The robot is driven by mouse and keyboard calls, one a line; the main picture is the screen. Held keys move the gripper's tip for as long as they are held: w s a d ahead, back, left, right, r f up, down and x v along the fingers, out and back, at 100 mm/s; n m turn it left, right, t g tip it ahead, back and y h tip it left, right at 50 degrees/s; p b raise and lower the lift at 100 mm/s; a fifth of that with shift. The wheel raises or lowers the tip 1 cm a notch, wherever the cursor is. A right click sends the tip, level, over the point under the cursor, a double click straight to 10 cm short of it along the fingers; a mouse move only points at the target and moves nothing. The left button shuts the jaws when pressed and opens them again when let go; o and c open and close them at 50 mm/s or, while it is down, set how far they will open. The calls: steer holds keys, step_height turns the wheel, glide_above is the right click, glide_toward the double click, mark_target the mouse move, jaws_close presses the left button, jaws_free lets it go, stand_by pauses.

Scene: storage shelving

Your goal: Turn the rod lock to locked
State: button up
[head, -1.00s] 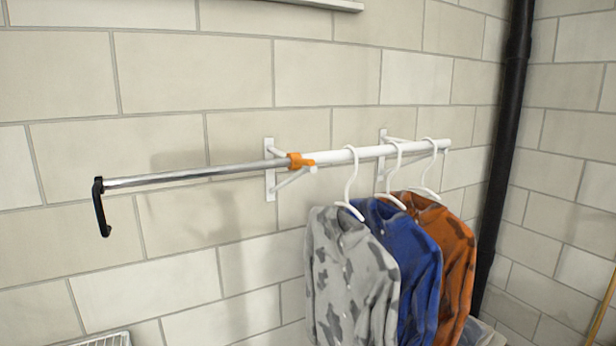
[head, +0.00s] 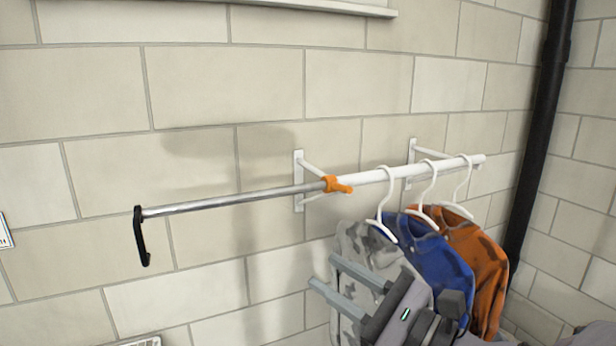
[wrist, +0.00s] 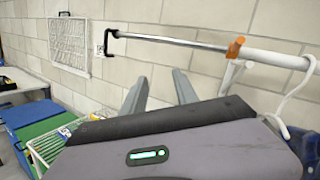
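The rod lock is an orange collar with a short lever (head: 336,185) where the thin chrome rod (head: 235,198) enters the white tube (head: 400,173). In the head view its lever points to the right, along the tube. The lock also shows in the wrist view (wrist: 235,47) at upper right. A black handle (head: 140,236) hangs from the rod's left end. My gripper (head: 324,273) is below the lock, in front of the grey shirt, with its two fingers apart and nothing between them. In the wrist view the fingers (wrist: 160,88) point away toward the wall, left of the lock.
Grey, blue (head: 432,255) and orange (head: 478,262) shirts hang from white hangers on the tube, close to my gripper. White brackets (head: 298,182) hold the tube to the block wall. A black pipe (head: 540,130) stands at right. Space left of the shirts under the rod is open.

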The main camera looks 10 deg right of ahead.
mark_target(335, 184)
steer(key=w+d+r+m+t+h, duration=0.2)
steer(key=d+m+t, duration=0.1)
steer(key=d, duration=0.2)
steer(key=w+d+r+m+t+h, duration=0.2)
steer(key=d+m+t+h, duration=0.1)
steer(key=d, duration=0.2)
steer(key=x, duration=0.8)
steer(key=p+x, duration=0.1)
steer(key=x, duration=0.7)
steer(key=shift+a, duration=0.3)
steer(key=shift+r, duration=0.1)
jaws_close()
